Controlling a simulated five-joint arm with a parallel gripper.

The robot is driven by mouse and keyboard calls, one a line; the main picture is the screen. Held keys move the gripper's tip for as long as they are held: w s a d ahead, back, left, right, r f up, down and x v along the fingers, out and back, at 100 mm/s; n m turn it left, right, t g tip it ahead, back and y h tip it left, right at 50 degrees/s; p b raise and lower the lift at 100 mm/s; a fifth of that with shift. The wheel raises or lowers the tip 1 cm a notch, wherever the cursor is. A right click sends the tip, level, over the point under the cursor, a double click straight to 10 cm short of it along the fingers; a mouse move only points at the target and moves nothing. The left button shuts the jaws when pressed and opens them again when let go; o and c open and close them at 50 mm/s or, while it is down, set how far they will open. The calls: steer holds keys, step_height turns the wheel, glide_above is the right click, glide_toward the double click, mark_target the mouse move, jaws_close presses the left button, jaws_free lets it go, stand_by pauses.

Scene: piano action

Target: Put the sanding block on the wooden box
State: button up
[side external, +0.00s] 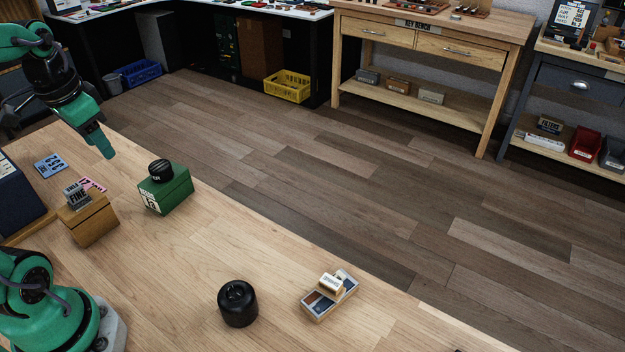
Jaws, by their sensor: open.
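A small grey block marked "FINE" (77,195), which looks like the sanding block, rests on top of the wooden box (93,224) at the left of the table. It appears upright and apart from my gripper. My gripper (98,138) is open and empty, raised at the upper left, beyond the box and the block. One green finger points down; the other finger is hard to make out.
A green box (172,195) with a black round piece (161,171) on top stands right of the wooden box. Blue (50,166) and pink cards lie behind.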

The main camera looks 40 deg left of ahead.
steer(key=d+t+h, duration=0.1)
steer(key=d+t, duration=0.2)
steer(key=d, duration=0.9)
steer(key=shift+s+d+r, duration=0.15)
steer(key=shift+s+d, duration=0.1)
steer(key=shift+d, duration=0.05)
steer(key=shift+o, duration=0.4)
